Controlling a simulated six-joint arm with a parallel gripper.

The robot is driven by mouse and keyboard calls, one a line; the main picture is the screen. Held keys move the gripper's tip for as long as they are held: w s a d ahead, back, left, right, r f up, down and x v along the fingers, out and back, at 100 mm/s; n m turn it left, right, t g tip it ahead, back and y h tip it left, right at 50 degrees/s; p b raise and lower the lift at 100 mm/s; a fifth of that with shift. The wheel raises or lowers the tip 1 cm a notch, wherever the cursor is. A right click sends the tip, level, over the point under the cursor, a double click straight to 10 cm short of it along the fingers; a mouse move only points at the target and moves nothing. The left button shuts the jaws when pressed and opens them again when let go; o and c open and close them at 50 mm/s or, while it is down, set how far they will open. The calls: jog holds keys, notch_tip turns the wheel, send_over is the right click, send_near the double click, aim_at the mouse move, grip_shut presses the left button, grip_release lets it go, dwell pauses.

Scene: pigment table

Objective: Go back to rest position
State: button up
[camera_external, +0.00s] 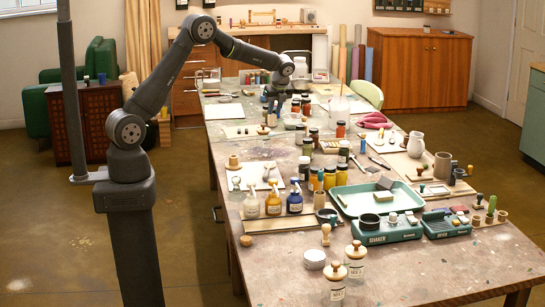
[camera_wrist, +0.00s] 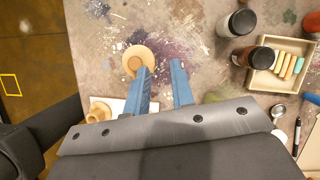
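My gripper (camera_external: 274,108) hangs over the far part of the pigment table (camera_external: 300,255), pointing down. In the wrist view my gripper (camera_wrist: 163,78) has two blue fingers spread apart with bare, paint-stained tabletop between them. It is open and holds nothing. A round wooden piece (camera_wrist: 138,61) lies near the left fingertip, and I cannot tell from this view whether they touch.
A wooden tray of coloured sticks (camera_wrist: 277,71) and dark-capped jars (camera_wrist: 236,24) lie right of the fingers. The table's left edge borders open floor (camera_external: 50,230).

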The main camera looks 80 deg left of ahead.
jog(key=w+d+n+g, duration=0.1)
jog(key=w+d+n, duration=0.1)
jog(key=d, duration=0.7)
jog(key=w+d+n+g+h, duration=0.1)
jog(key=w+d+n, duration=0.2)
jog(key=d, duration=0.7)
jog(key=shift+d+f+n, duration=0.15)
jog(key=shift+d+n, duration=0.15)
jog(key=shift+n, duration=0.6)
